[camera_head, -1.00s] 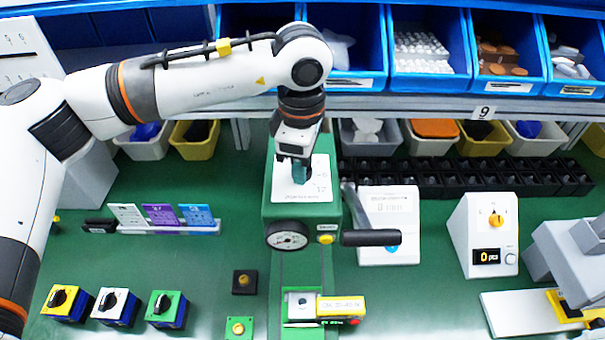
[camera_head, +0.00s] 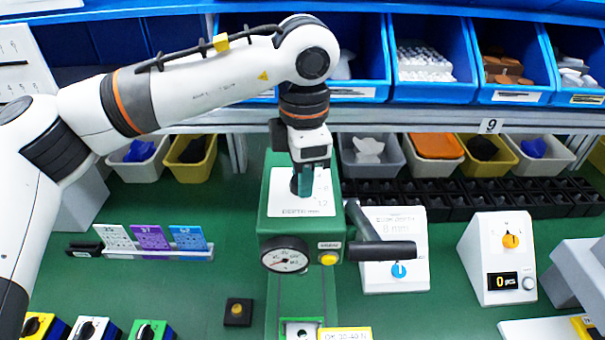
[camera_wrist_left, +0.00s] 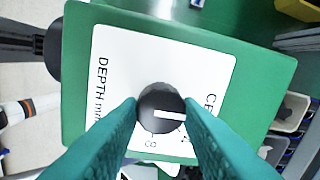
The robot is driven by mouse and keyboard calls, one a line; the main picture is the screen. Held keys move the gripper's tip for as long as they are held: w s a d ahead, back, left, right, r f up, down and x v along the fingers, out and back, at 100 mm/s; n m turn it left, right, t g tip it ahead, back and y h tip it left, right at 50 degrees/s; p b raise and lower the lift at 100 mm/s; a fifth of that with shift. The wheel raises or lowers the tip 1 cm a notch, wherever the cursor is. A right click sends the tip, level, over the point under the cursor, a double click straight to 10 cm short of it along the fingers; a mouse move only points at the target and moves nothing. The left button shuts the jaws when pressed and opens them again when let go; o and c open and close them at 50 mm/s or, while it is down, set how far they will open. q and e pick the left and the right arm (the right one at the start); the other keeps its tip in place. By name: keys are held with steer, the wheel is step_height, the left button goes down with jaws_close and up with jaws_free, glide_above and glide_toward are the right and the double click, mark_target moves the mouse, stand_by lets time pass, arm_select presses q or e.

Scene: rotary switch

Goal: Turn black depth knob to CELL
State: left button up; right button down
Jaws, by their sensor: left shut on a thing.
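The black depth knob (camera_wrist_left: 158,98) sits on the white dial plate (camera_wrist_left: 130,60) on top of the green machine (camera_head: 268,222). My left gripper (camera_head: 303,188) reaches down onto the knob from above. In the left wrist view its two teal fingers are shut on the knob's sides. The knob's white pointer line points right and slightly down in that view. The printed word starting "CE" (camera_wrist_left: 210,102) is at the right, its rest hidden by a finger. "DEPTH" (camera_wrist_left: 100,85) is printed at the left. The right gripper is not seen.
A dial gauge (camera_head: 285,254) and a yellow button (camera_head: 329,258) are on the machine's front. A dark lever handle (camera_head: 382,251) sticks out to its right, before a white display box (camera_head: 408,225). Blue bins (camera_head: 433,95) line the shelf behind.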

arm_select(q)
steer(key=shift+r, duration=0.1)
steer(key=o, duration=1)
steer(key=shift+c, duration=0.2)
steer(key=shift+r, duration=0.45)
step_height(320, 180, up, 11)
steer(key=b, duration=0.1)
steer(key=shift+s, duration=0.3)
steer(key=shift+d, duration=0.1)
